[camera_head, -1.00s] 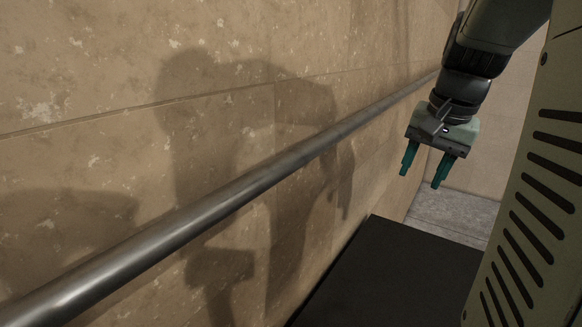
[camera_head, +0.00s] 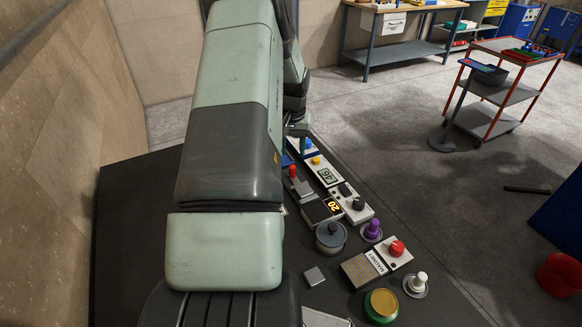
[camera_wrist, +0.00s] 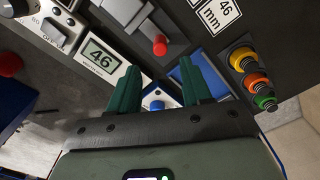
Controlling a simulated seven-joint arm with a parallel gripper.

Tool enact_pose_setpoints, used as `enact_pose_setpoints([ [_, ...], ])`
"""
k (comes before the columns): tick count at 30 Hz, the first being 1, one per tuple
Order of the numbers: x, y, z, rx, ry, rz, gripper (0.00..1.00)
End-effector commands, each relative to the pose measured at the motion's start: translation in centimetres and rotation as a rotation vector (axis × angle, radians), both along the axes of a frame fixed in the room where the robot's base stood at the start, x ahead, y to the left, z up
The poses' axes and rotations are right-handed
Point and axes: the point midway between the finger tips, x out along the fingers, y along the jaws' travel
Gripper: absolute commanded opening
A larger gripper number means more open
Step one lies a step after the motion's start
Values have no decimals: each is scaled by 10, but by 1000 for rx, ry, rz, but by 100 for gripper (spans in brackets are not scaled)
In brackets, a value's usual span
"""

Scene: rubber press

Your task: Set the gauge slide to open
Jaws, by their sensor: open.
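No part is clearly marked as the gauge slide. In the wrist view, a grey metal slide-like block (camera_wrist: 130,15) with a red-tipped handle (camera_wrist: 160,47) lies beyond my fingertips; the red handle (camera_head: 292,171) also shows in the head view. A white panel with a "46" display (camera_wrist: 102,55) is left of my fingers, and it shows in the head view (camera_head: 327,176). My gripper (camera_wrist: 163,72) is open and empty, its two teal fingers apart above a blue button (camera_wrist: 156,105) on a white base. In the head view my arm hides most of the gripper.
On the dark bench (camera_head: 130,220) stand a grey round knob (camera_head: 331,235), a purple knob (camera_head: 372,231) and a red button (camera_head: 397,248). A wall (camera_head: 60,130) borders the left.

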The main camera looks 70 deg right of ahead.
Motion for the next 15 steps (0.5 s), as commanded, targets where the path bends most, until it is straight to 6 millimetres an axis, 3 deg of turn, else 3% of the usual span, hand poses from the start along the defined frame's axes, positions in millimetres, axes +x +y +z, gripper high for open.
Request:
enact_pose_setpoints([
  [9, 0, 1, -61, 3, 2, 0, 48],
  [15, 1, 0, -79, 0, 0, 1, 48],
])
